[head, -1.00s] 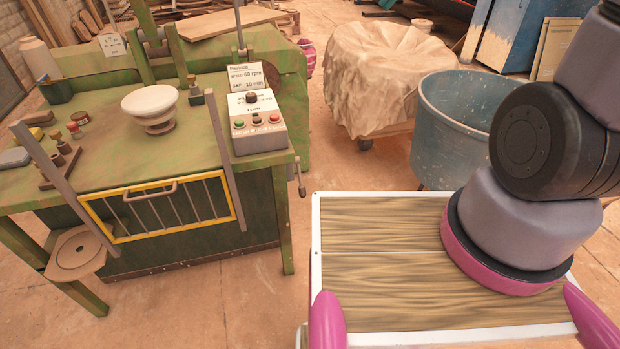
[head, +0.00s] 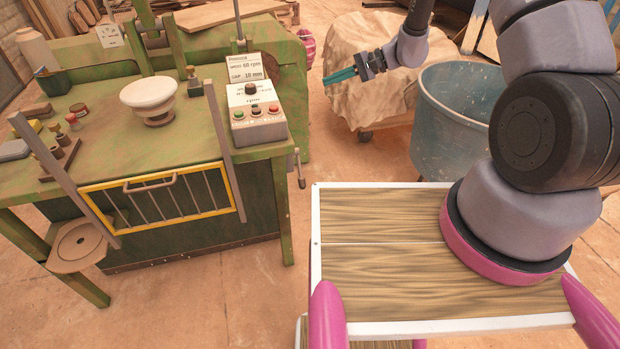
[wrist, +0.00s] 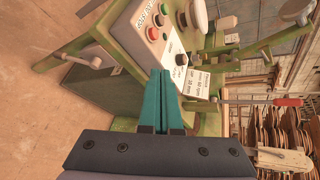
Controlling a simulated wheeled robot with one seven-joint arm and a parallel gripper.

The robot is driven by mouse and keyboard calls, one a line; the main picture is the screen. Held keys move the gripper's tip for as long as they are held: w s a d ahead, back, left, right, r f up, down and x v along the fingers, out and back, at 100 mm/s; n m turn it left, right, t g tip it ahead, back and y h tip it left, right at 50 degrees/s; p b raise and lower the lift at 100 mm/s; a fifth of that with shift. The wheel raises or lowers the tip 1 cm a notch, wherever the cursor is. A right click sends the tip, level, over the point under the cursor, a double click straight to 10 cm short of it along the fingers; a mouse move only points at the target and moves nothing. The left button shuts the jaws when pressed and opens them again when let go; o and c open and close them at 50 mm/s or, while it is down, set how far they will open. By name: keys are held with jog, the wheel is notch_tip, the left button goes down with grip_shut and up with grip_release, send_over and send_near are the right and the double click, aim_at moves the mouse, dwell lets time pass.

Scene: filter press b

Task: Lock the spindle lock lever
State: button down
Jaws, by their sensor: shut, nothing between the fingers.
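My gripper (head: 341,76) has teal fingers and is shut and empty. In the head view it is in the air right of the green machine, in front of the cloth-covered heap. In the wrist view its closed fingertips (wrist: 163,76) point towards the control box (wrist: 150,38). A small grey hanging handle (head: 299,168) is on the machine's right side; a grey handle also shows at the left in the wrist view (wrist: 90,60). A rod with a red grip (wrist: 288,101) shows at the wrist view's right. I cannot tell which is the spindle lock lever. My gripper touches neither.
The control box (head: 258,122) with buttons stands at the green bench's right edge. A white bowl (head: 148,92) is on the bench, and a yellow-framed guard (head: 160,205) is at its front. A blue tub (head: 450,130) stands to the right. Floor between bench and tub is clear.

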jog(key=s+d+f+m+t, duration=0.1)
jog(key=s+f+m+t, duration=0.1)
jog(key=f, duration=1.5)
jog(key=s+d+f+m+t, duration=0.1)
jog(key=s+f+m+t, duration=0.1)
jog(key=f, duration=1.6)
jog(key=shift+s+d+f+h, duration=0.3)
jog(key=shift+s+d+h, duration=0.1)
jog(key=shift+s, duration=0.2)
jog(key=shift+a, duration=0.1)
jog(key=a+f, duration=0.2)
jog(key=a, duration=0.7)
jog(key=shift+w, duration=0.25)
jog(key=shift+s+r, duration=0.1)
jog(key=shift+s+r, duration=0.1)
jog(key=shift+s, duration=0.1)
